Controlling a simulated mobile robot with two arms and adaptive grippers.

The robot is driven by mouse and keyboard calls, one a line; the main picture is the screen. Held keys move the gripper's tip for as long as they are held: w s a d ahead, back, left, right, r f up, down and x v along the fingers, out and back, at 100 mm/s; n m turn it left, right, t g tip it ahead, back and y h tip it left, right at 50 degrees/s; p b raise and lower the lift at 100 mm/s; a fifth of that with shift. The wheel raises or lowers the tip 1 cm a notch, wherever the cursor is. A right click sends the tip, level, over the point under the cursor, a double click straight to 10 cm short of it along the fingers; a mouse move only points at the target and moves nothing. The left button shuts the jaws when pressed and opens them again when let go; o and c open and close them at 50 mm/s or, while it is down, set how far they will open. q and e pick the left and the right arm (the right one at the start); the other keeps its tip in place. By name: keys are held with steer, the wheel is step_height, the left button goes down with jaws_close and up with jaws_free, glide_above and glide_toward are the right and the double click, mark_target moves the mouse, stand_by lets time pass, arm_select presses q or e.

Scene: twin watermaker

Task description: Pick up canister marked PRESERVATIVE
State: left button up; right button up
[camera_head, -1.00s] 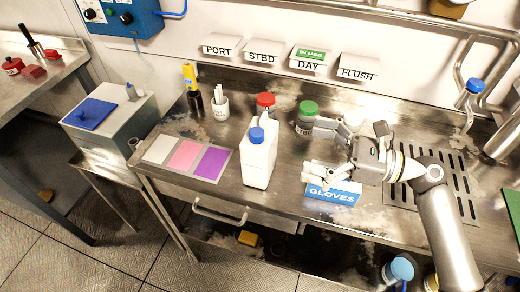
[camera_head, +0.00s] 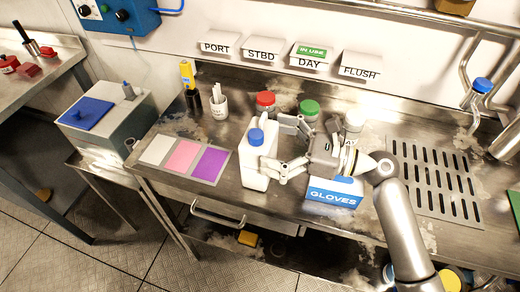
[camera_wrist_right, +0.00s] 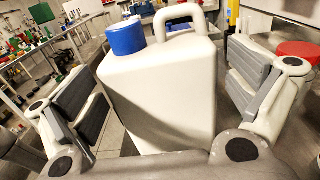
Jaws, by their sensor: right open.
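A white canister (camera_head: 257,158) with a blue cap stands upright on the steel bench, right of the colour cards. No marking on it can be read from here. My right gripper (camera_head: 279,147) is open, with its fingers reaching left to either side of the canister. In the right wrist view the canister (camera_wrist_right: 165,88) fills the space between the two open fingers, its blue cap and handle at the top. Gaps show between the finger pads and its sides. My left gripper is not in view.
A GLOVES box (camera_head: 333,193) sits under my right wrist. A red-lidded jar (camera_head: 265,104) and a green-lidded jar (camera_head: 309,110) stand behind the canister. A cup (camera_head: 219,107) and colour cards (camera_head: 183,160) lie to the left. A slotted drain (camera_head: 435,180) is at right.

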steer(key=x, duration=0.3)
steer(key=shift+a+p, duration=0.1)
steer(key=shift+p, duration=0.25)
steer(key=c, duration=1.9)
steer(key=shift+o, duration=0.2)
steer(key=shift+r, duration=0.15)
